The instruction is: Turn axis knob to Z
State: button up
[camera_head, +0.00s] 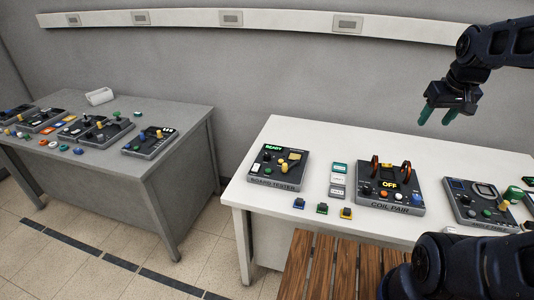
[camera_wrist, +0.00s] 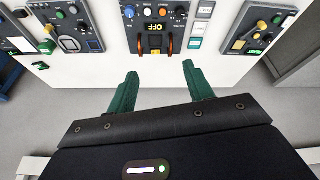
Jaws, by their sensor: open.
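My gripper (camera_head: 435,118) is open and empty, raised above the back of the white table. Its two green fingers also show in the wrist view (camera_wrist: 160,70), apart, with nothing between them. The coil pair box (camera_head: 371,195) stands on the table, with two orange-black coils, a display reading OFF and small knobs; it also shows at the top of the wrist view (camera_wrist: 140,28). No axis label is readable, so I cannot tell which knob is the axis knob.
A board tester (camera_head: 262,182) reading READY stands at the left of the white table (camera_head: 318,150). Small blocks and labelled tiles (camera_head: 338,180) lie between it and the coil pair. A wooden slatted seat (camera_head: 325,262) is in front. A grey table (camera_head: 180,110) stands left.

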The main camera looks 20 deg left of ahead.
jog(key=w+a+n+g, duration=0.1)
jog(key=w+a+n, duration=0.4)
jog(key=w+a, duration=0.65)
jog(key=n+g, duration=0.3)
jog(key=n, duration=1)
send_over(267, 155)
notch_tip(267, 155, down, 26)
notch_tip(267, 155, down, 10)
jog(key=shift+w+f, duration=0.1)
jog(key=shift+w, duration=0.05)
jog(key=c, duration=1)
